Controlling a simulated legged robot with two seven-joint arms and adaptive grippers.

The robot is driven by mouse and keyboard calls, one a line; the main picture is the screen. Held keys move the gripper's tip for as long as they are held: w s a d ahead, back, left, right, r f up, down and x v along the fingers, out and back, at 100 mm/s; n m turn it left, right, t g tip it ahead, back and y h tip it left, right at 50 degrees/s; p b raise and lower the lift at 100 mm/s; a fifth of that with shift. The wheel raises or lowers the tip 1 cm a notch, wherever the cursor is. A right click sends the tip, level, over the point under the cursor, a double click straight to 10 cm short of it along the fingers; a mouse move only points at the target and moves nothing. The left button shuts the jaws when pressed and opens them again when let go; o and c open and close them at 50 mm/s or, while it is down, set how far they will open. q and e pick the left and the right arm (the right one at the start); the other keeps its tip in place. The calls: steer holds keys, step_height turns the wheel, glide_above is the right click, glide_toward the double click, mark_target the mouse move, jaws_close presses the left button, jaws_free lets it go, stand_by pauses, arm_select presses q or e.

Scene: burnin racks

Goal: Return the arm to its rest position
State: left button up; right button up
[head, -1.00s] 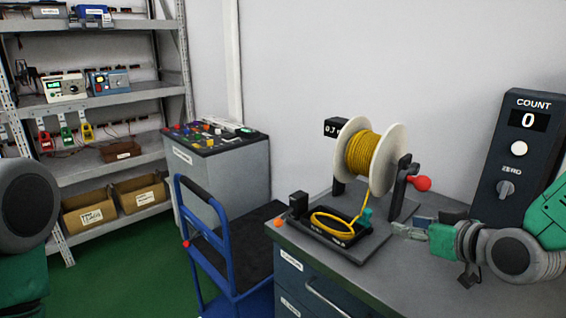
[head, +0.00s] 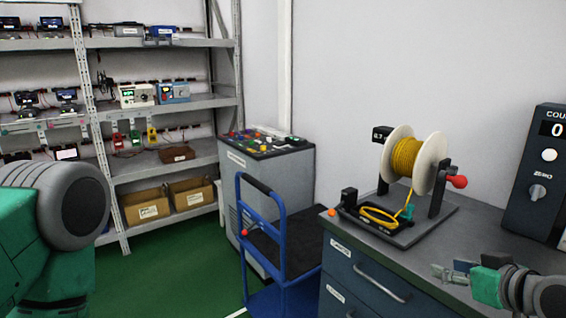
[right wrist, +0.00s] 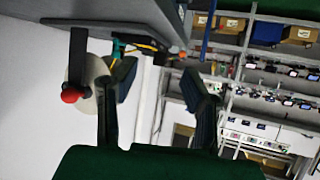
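My right gripper (head: 447,271) is at the lower right of the head view, in front of and to the right of the reel stand. In the right wrist view my right gripper (right wrist: 162,84) has its two dark fingers apart with nothing held between them. Only a rounded link of my left arm shows at the left edge of the head view; its gripper is out of view.
A yellow wire reel (head: 408,160) stands on the grey bench (head: 420,250), with a yellow coil (head: 380,216) before it. A counter box (head: 538,180) is at right. A blue cart (head: 285,245), a grey cabinet (head: 270,165) and shelving (head: 165,103) are to the left.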

steer(key=s+a+f+m+g+h, duration=0.1)
steer(key=s+a+f+g, duration=0.15)
steer(key=s+f, duration=0.5)
steer(key=s+a+f+g, duration=0.2)
steer(key=s+f+g, duration=0.25)
steer(key=f, duration=0.65)
steer(key=s+f+g+h, duration=0.1)
steer(key=s+f, duration=0.3)
steer(key=s, duration=0.4)
steer(key=s+f+g, duration=0.3)
steer(key=s+f, duration=0.2)
steer(key=s, duration=0.4)
steer(key=shift+f+m+g+h, duration=0.3)
steer(key=shift+m+h, duration=0.1)
steer(key=shift+s+a+r, duration=0.1)
steer(key=shift+a, duration=0.15)
steer(key=shift+d, duration=0.25)
steer(key=shift+a, duration=0.1)
